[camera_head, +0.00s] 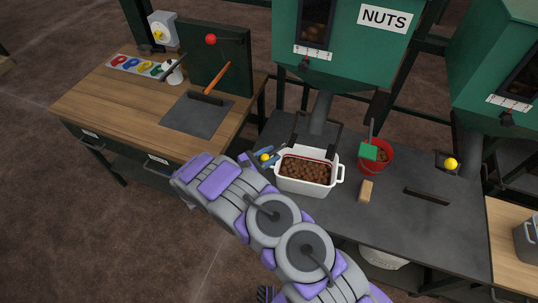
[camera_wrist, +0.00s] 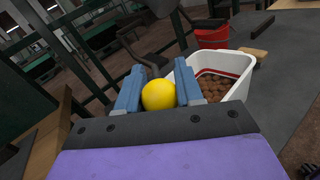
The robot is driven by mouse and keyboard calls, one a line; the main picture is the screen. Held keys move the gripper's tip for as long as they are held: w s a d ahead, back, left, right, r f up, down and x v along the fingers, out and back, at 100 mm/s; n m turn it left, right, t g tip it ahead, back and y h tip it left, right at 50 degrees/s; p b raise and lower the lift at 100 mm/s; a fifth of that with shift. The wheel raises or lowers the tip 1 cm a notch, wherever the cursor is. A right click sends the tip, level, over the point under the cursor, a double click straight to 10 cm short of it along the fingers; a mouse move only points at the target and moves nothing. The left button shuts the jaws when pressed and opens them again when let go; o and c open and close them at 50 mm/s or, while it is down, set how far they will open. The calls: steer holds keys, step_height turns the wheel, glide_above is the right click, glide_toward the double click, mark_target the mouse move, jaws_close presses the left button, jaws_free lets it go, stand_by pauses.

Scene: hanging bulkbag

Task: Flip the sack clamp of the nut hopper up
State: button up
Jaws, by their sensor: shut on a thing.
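The green nut hopper (camera_head: 345,50) carries a NUTS sign, with a grey spout (camera_head: 321,112) below it. My gripper (camera_wrist: 159,74) has its two blue fingers on either side of a yellow ball knob (camera_wrist: 158,95), shut on it. The knob also shows in the head view (camera_head: 265,157), just left of the white tub. A dark bar (camera_wrist: 137,50) runs behind the fingers toward the knob, and looks like the sack clamp's lever. Dark clamp parts (camera_head: 331,140) show by the spout above the tub. The lever's joint is not clear.
A white tub (camera_head: 340,173) full of brown nuts stands right beside my gripper. A red bucket (camera_head: 388,157) with a green-topped tool and a tan block (camera_head: 366,191) are further right. Another yellow knob (camera_head: 451,164) sits under the right hopper. A wooden workbench (camera_head: 90,105) stands left.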

steer(key=shift+r, duration=0.1)
jaws_close()
steer(key=r+p, duration=0.2)
steer(key=r, duration=0.1)
steer(key=r+n+g+y+p, duration=0.1)
steer(key=r+p, duration=0.2)
steer(key=r+n+g+y+p, duration=0.1)
steer(key=r+p, duration=0.2)
steer(key=shift+w, duration=0.35)
steer(key=w+d+r+n+g+y+p, duration=0.1)
steer(key=w+r+n+g+y+p, duration=0.1)
steer(key=w+r+p, duration=0.2)
steer(key=shift+d+r+p, duration=0.3)
steer(key=shift+r+p, duration=1.55)
steer(key=shift+p, duration=0.65)
steer(key=shift+w, duration=0.15)
steer(key=o, duration=1.1)
jaws_free()
steer(key=shift+g, duration=0.3)
steer(key=v, duration=1.7)
steer(key=shift+a+r, duration=0.1)
steer(key=shift+a, duration=0.05)
